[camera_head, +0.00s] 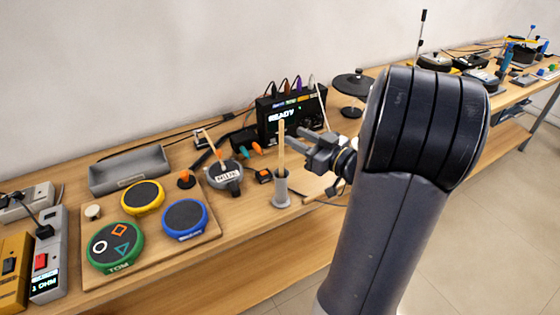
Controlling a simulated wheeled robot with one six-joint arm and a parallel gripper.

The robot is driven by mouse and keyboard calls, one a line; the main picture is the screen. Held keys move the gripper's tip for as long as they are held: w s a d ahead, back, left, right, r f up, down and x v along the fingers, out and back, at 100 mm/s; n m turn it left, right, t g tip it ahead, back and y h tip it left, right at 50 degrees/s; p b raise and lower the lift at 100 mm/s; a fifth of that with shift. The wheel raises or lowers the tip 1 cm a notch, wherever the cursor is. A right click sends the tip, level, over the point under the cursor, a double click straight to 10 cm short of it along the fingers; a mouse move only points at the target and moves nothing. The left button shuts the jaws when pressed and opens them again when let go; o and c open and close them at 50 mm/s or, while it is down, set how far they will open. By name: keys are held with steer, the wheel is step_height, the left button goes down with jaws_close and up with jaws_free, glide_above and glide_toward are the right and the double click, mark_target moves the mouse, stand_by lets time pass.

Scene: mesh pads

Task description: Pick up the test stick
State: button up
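The test stick (281,137) appears to be the pale wooden stick standing upright in a small grey cup-like holder (281,193) near the front of the table. My gripper (303,147) is just right of the stick, with its fingers pointing left toward it at about the stick's mid height. The fingers look spread apart, with nothing seen between them. The stick looks free of the fingers, though the exact gap is hard to judge. My dark arm hides the table behind and right of the gripper.
A board (213,231) with green (121,266), yellow (131,201) and blue (178,233) round pads lies to the left. A grey pad with a stick (224,180) is left of the holder. A black "READY" box (285,117) stands behind. A grey tray (103,184) is back left.

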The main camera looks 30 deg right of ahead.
mark_target(283, 131)
steer(key=shift+f+p+x, duration=0.15)
steer(key=shift+p+x, duration=0.15)
steer(key=shift+x, duration=1.35)
steer(key=shift+f+p+x, duration=0.15)
steer(key=shift+p+x, duration=0.1)
steer(key=shift+x, duration=1.35)
steer(key=shift+d, duration=0.1)
steer(key=shift+c, duration=0.3)
jaws_close()
